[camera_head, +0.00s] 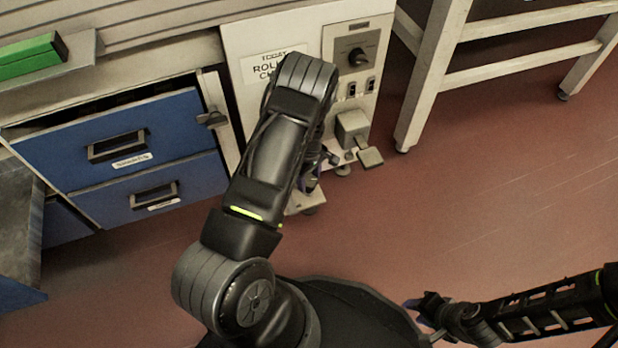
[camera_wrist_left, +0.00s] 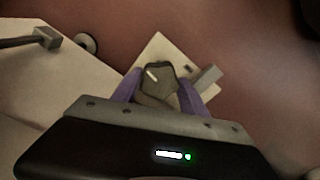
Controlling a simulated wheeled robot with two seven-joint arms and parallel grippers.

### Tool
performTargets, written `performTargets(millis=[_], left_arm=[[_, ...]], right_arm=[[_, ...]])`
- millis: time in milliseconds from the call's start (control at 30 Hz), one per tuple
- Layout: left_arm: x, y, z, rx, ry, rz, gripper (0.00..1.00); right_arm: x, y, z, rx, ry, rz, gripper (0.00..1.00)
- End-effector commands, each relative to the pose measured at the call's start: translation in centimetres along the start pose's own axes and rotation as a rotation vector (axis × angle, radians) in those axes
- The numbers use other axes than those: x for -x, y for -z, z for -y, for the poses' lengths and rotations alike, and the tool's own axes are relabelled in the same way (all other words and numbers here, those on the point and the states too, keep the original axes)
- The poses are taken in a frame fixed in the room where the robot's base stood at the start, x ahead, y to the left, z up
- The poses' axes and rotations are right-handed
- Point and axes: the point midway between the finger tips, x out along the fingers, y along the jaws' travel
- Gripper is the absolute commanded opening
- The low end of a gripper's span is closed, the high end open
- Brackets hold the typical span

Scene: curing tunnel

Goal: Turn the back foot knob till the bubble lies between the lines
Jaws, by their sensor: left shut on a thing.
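The foot knob (camera_wrist_left: 160,78) is dark with a white pointer mark, and shows in the left wrist view above a pale plate (camera_wrist_left: 150,50). My left gripper (camera_wrist_left: 160,92) has its purple fingers on both sides of the knob and is shut on it. In the head view my left gripper (camera_head: 312,180) is low beside the cabinet, and my arm hides the knob. A small dark slot (camera_wrist_left: 189,68) shows on the plate; I cannot make out a bubble or lines. My right gripper (camera_head: 424,310) is at the lower right, empty of anything visible; its opening is unclear.
Blue drawers (camera_head: 130,140) stand left. A pale bench frame (camera_head: 425,80) stands right. The red floor (camera_head: 490,190) is clear.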

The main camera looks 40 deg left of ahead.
Motion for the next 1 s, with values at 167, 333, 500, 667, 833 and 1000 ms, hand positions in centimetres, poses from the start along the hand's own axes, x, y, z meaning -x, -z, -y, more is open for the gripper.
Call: performTargets(millis=[167,333,500,667,833,1000], left_arm=[[0.0,0.0,0.0,-0.001,0.0,0.0,0.59],[0.0,0.0,0.0,-0.002,0.0,0.0,0.73],[0.0,0.0,0.0,-0.002,0.0,0.0,0.73],[0.5,0.0,0.0,-0.002,-0.001,0.0,0.73],[2.6,0.0,-0.1,-0.004,-0.002,-0.001,0.73],[5.5,0.0,-0.1,-0.003,-0.002,0.0,0.73]], right_arm=[[0.0,0.0,0.0,0.0,0.0,0.0,0.36],[0.0,0.0,0.0,0.0,0.0,0.0,0.36],[0.0,0.0,0.0,0.0,0.0,0.0,0.36],[0.2,0.0,0.1,0.0,0.0,0.001,0.36],[1.2,0.0,0.4,0.0,0.0,0.004,0.36],[2.5,-0.1,0.8,0.001,0.0,0.01,0.36]])
